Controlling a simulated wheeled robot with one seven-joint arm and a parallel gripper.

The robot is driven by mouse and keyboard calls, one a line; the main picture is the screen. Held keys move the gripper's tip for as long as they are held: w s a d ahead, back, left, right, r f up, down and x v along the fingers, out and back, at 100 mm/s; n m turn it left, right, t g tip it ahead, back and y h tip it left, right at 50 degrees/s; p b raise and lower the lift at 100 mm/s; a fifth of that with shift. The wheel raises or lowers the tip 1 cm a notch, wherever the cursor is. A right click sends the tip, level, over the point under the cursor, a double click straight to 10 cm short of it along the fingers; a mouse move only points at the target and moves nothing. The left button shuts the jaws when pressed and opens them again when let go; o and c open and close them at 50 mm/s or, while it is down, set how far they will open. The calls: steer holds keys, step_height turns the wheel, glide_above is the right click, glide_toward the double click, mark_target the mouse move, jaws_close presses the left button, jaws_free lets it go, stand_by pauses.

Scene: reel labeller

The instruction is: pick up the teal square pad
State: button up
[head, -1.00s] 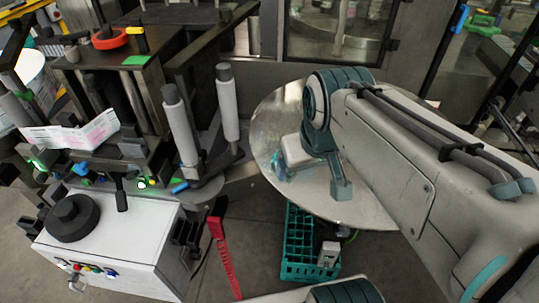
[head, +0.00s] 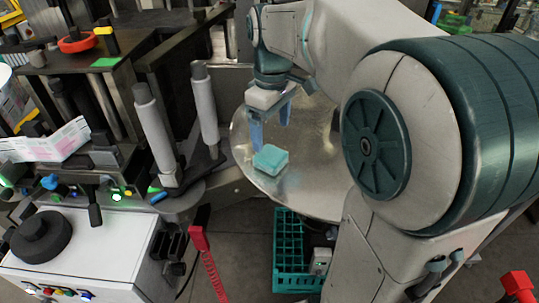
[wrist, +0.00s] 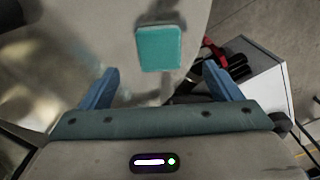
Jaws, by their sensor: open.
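The teal square pad (head: 270,158) lies on the round metal table (head: 300,190), left of its middle. In the wrist view the pad (wrist: 159,48) shows whole, beyond the fingertips and roughly between their lines. My gripper (head: 270,135) has two blue fingers pointing down, just behind and above the pad in the head view. In the wrist view my gripper (wrist: 168,88) is open, with a wide empty gap between its fingers. It appears apart from the pad.
The labelling machine with its grey rollers (head: 152,130) stands left of the table. A white control cabinet (head: 85,245) is at the lower left. A teal crate (head: 287,255) sits on the floor below the table. The table around the pad is clear.

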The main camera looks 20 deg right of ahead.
mark_target(272, 155)
step_height(272, 155, down, 8)
steer(key=shift+s+d+f+p, duration=0.1)
steer(key=shift+d+f+p, duration=0.05)
steer(key=shift+p, duration=0.55)
steer(key=c, duration=1.1)
